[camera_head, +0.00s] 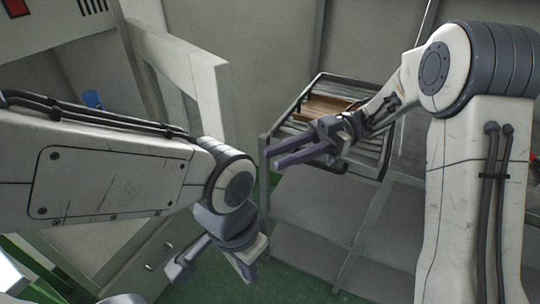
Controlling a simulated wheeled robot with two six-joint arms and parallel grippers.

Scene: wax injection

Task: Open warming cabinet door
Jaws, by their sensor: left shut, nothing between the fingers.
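The warming cabinet (60,40) is at the upper left, with a red panel and dark vent slots on its front. Its pale framed door (212,95) appears to stand swung out from the cabinet, leaving an opening on its left. A small blue object (92,98) shows in that opening. My left arm hides the lower part of the cabinet and door. My right gripper (268,158) is open and empty, right of the door's edge.
A metal rack (273,135) holding brown and grey flat items stands behind my right gripper. Grey panels (320,210) lie below it. A front with a handle (160,257) is at the lower left. Green floor (300,290) shows at the bottom.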

